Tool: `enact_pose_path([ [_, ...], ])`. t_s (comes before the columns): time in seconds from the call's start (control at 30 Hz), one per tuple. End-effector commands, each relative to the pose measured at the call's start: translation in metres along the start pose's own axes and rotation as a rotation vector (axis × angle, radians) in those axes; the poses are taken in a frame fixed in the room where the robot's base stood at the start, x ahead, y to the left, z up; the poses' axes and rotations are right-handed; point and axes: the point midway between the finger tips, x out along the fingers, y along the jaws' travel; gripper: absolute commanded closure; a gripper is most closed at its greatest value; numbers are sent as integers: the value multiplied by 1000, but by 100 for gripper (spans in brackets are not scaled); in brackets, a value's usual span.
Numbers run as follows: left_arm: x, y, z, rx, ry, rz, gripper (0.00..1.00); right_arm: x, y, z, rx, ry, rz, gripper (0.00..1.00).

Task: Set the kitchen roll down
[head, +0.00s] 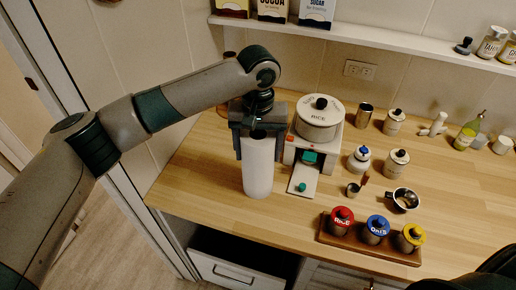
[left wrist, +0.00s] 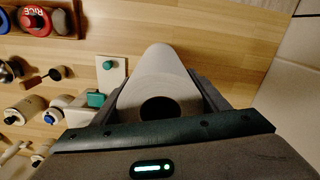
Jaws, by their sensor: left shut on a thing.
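The kitchen roll (head: 258,168) is a plain white upright cylinder near the left end of the wooden counter (head: 215,195). My left gripper (head: 259,135) comes from above and is shut around the roll's upper part. In the left wrist view the roll (left wrist: 158,78) sits between the two fingers (left wrist: 160,100), with its dark core hole facing the camera. Whether the roll's base touches the counter I cannot tell for certain. A dark shape at the bottom right of the head view may be part of my right arm; no right gripper shows.
Right beside the roll stands a white rice dispenser (head: 318,118) with a green knob on its front tray. A wooden rack (head: 368,247) with red, blue and yellow lidded jars is at the front. Canisters, a cup and bottles fill the right. Bare counter lies left of the roll.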

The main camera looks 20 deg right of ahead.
Motion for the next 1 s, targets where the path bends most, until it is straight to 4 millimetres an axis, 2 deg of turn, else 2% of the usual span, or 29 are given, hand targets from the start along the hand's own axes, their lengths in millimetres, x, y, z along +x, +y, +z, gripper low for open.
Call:
enact_pose_path([
  [0.03,0,0,0,0,0,0,25,0,0,0,0,0,0,31],
  [0.1,0,0,0,0,0,0,14,0,1,0,0,0,1,31],
  [0.57,-5,0,0,0,2,0,14,3,1,1,0,-1,1,31],
  [0.77,-26,0,0,0,2,0,14,14,1,2,0,-1,1,31],
  [1.0,-68,1,-1,0,3,1,14,30,0,3,0,-1,1,31],
])
